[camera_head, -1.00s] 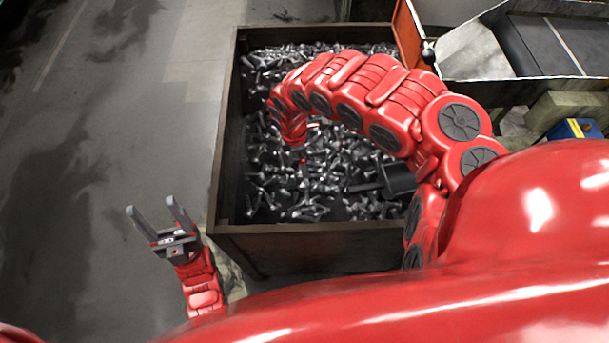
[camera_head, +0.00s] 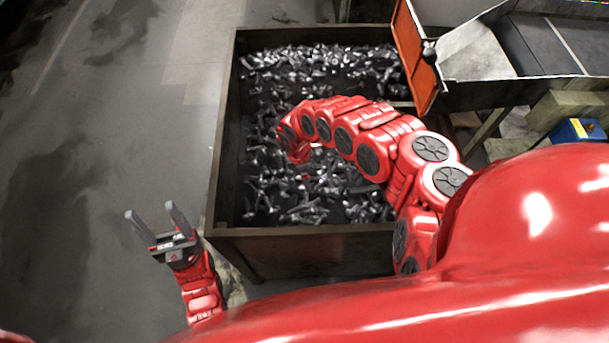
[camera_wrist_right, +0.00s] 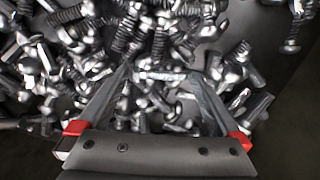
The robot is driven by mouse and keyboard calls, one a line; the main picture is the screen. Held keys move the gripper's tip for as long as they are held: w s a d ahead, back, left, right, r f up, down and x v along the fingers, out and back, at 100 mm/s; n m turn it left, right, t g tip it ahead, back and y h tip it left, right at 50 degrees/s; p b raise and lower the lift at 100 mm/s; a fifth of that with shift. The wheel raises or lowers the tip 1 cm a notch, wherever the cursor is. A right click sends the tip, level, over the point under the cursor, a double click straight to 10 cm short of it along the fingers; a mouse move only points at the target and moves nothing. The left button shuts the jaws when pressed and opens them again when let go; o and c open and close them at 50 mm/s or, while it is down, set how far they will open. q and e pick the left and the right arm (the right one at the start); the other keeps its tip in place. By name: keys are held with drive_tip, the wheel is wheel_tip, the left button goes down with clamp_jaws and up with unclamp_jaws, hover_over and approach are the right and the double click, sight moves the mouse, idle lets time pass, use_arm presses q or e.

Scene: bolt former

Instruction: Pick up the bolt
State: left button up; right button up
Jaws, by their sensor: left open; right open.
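Many loose grey metal bolts (camera_head: 315,70) lie heaped in a dark open-topped bin (camera_head: 300,243). In the right wrist view, my right gripper (camera_wrist_right: 160,73) is open over the heap, its fingers pointing at the bolts. One bolt (camera_wrist_right: 160,76) lies crosswise between or just beyond the fingertips; I cannot tell whether they touch it. Other bolts (camera_wrist_right: 125,35) crowd around the fingers. In the head view, my right arm arches over the bin and its gripper is hidden. My left gripper (camera_head: 150,210) is open and empty, outside the bin at its left.
The bin's walls rise around the bolts. An orange panel (camera_head: 416,55) and a metal chute (camera_head: 478,52) stand at its back right. A blue and yellow box (camera_head: 577,130) is at the far right. The floor (camera_head: 130,120) left of the bin is clear.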

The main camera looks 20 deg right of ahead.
drive_tip(key=shift+c, duration=0.3)
drive_tip(key=c, duration=1.3)
drive_tip(key=shift+o, duration=0.2)
drive_tip(key=shift+r, duration=0.1)
